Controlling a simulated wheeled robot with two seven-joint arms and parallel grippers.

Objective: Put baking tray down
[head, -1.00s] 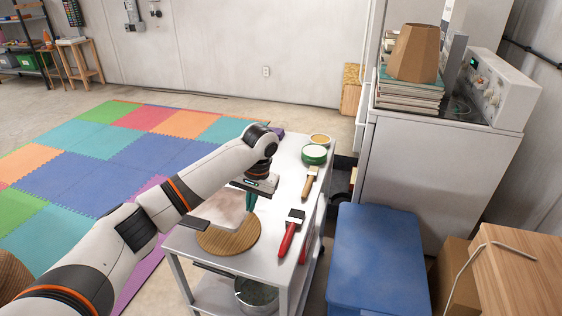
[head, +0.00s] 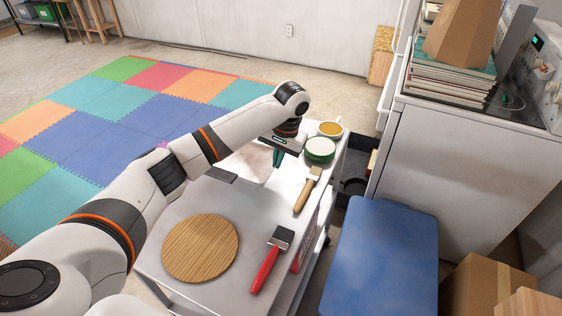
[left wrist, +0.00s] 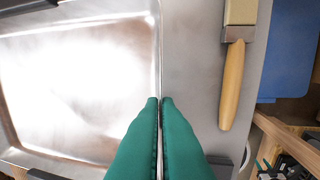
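The baking tray (head: 250,160) is a shallow metal pan near the far end of the white cart top (head: 200,190), partly hidden behind my left arm. My left gripper (head: 278,158) is above the cart at the tray's right side. In the left wrist view its green fingers (left wrist: 160,100) are closed on the right rim of the tray (left wrist: 75,85), which looks level. I cannot tell whether the tray touches the cart top or hangs just above it. My right gripper is not in view.
On the cart are a round wooden board (head: 200,248), a red-handled brush (head: 270,262), a wooden-handled brush (head: 307,190), a green-rimmed tin (head: 319,150) and a yellow-filled bowl (head: 330,129). A blue box (head: 380,260) stands right of the cart.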

